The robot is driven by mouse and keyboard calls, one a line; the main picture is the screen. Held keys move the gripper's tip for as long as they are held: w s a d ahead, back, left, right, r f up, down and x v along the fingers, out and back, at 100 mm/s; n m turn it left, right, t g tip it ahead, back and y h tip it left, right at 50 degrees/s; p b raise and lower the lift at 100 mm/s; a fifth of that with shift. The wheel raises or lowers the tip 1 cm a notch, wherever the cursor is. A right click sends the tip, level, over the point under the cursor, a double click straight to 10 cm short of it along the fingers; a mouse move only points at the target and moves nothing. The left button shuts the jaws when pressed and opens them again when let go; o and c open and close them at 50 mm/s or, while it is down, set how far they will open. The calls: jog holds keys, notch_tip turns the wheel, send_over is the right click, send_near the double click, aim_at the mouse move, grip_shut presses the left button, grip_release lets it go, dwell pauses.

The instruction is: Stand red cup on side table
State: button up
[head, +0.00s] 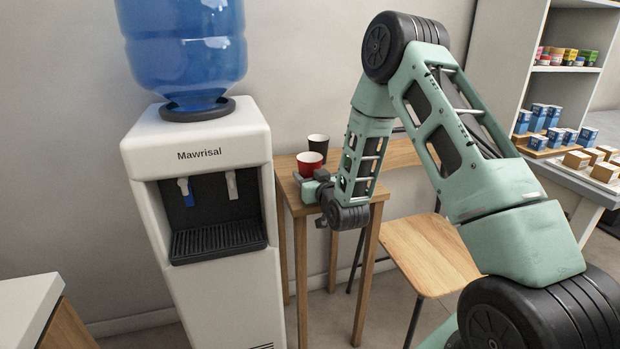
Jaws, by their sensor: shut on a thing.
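A red cup (309,161) with a white inside is upright at the small wooden side table (285,180), in the middle of the head view. My gripper (308,178) is at the cup's near side and is shut on it. The gripper hides the cup's lower part, so I cannot tell whether its base touches the table top. A black cup (318,146) stands on the table just behind the red cup, slightly to the right.
A white water dispenser (225,285) with a blue bottle (185,50) stands close to the table's left. A wooden chair (428,252) is to the right of the table. Shelves (572,68) and a counter with small boxes (590,170) are at the far right.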

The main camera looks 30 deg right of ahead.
jog(key=shift+f, duration=0.2)
jog(key=o, duration=0.9)
jog(key=shift+o, duration=0.2)
